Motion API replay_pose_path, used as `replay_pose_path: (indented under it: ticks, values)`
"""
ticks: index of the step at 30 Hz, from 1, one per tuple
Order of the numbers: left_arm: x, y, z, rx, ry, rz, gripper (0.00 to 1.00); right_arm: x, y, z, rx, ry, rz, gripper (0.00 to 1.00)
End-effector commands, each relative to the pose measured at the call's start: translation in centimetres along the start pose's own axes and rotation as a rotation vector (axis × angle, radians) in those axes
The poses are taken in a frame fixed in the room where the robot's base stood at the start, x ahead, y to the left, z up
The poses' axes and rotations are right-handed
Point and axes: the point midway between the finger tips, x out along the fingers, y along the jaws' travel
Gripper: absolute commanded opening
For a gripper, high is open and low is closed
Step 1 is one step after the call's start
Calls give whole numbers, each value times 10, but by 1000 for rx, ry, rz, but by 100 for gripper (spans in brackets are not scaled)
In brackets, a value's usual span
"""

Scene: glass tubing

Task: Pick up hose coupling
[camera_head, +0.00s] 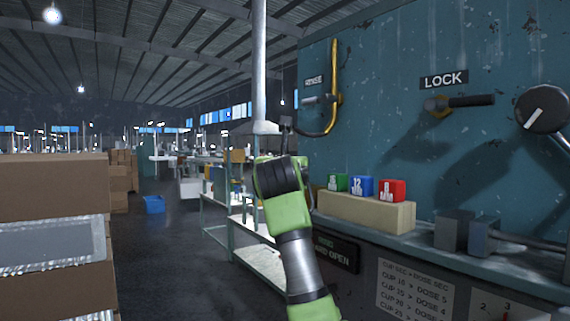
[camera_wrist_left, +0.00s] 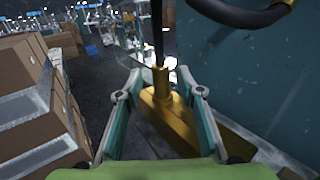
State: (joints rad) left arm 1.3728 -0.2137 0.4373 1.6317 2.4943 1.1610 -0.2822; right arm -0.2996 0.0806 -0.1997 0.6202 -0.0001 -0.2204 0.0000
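In the left wrist view a brass-yellow fitting (camera_wrist_left: 161,84), which looks like the hose coupling, has a dark hose or rod rising from its top and a wider brass body below. My left gripper (camera_wrist_left: 160,73) has its two fingers apart, one on each side of the fitting's upright neck. A gap shows at the left finger; contact at the right finger cannot be told. In the head view my green left arm hides its gripper and most of the coupling. My right gripper is not in view.
The teal machine (camera_head: 400,150) stands at the right, with a LOCK handle (camera_head: 466,103) and a curved brass pipe (camera_head: 333,100). Green (camera_head: 338,182), blue (camera_head: 361,187) and red (camera_head: 392,190) blocks sit on a wooden block (camera_head: 365,214). Cardboard boxes (camera_head: 50,180) stack at the left.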

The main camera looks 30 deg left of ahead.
Motion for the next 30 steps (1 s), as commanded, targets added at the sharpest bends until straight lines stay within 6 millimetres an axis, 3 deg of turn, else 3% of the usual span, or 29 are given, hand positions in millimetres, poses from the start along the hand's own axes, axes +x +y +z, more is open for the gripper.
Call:
replay_pose_path:
  ticks: [8, 13, 30]
  values:
    - [4, 0, -1, -1, -1, -1, 35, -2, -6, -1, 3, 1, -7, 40]
    - [4, 0, 0, -1, -1, -1, 0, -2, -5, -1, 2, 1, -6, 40]
    - [3, 0, 8, -1, -4, 0, 0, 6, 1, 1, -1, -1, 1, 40]
